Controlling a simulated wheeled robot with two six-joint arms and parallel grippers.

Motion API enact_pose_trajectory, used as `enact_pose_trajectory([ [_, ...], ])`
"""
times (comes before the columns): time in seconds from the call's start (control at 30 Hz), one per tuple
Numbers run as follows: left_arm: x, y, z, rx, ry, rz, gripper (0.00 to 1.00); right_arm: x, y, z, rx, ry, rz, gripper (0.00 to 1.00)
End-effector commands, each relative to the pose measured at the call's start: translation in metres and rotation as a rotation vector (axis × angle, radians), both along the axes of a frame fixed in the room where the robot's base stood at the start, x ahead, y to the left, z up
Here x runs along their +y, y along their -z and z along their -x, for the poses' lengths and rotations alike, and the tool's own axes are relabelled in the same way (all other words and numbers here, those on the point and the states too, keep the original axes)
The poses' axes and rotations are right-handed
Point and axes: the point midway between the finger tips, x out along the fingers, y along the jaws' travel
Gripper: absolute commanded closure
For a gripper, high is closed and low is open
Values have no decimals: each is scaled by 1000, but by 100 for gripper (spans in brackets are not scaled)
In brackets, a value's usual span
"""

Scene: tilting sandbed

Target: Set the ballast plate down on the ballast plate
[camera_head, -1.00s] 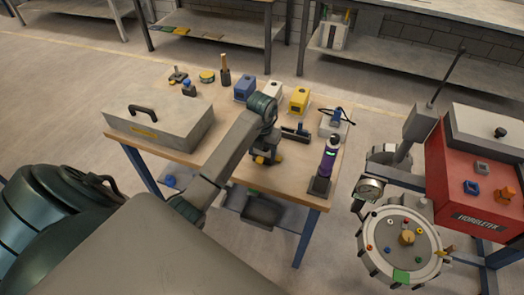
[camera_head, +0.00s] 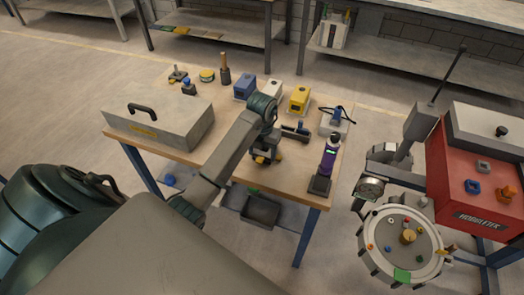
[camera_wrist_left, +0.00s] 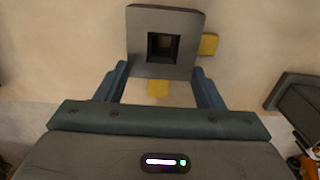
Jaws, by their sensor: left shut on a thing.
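A dark grey square ballast plate (camera_wrist_left: 145,60) with a square hole in its middle is between my left gripper's fingers, at the top of the left wrist view. My left gripper (camera_wrist_left: 160,76) is shut on it. Yellow pieces show past the plate, one at its right side (camera_wrist_left: 208,44) and one at its near edge (camera_wrist_left: 158,89). I cannot tell whether they belong to a second plate underneath. In the head view my left gripper (camera_head: 265,157) is low over the wooden table, with the plate mostly hidden. My right gripper is not in view.
A grey toolbox (camera_head: 160,122) stands left on the table (camera_head: 230,120). Blue (camera_head: 245,88), white (camera_head: 273,90) and yellow (camera_head: 299,99) blocks stand behind the gripper.

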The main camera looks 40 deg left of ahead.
Motion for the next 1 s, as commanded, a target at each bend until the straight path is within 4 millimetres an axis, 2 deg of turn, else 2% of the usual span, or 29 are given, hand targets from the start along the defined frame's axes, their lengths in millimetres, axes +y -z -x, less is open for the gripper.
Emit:
enact_pose_trajectory([
  [0.47,0,3,0,-2,0,0,62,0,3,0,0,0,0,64],
  [0.5,0,3,0,-2,0,0,34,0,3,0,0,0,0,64],
  [0.6,0,3,0,-1,0,0,15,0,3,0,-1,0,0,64],
  [0.8,0,3,0,-1,0,0,13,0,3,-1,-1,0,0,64],
  [0.83,0,4,0,1,0,0,11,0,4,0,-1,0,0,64],
  [0.9,0,4,0,1,0,0,0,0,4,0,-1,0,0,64],
  [1.0,0,4,0,1,0,0,0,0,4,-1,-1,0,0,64],
])
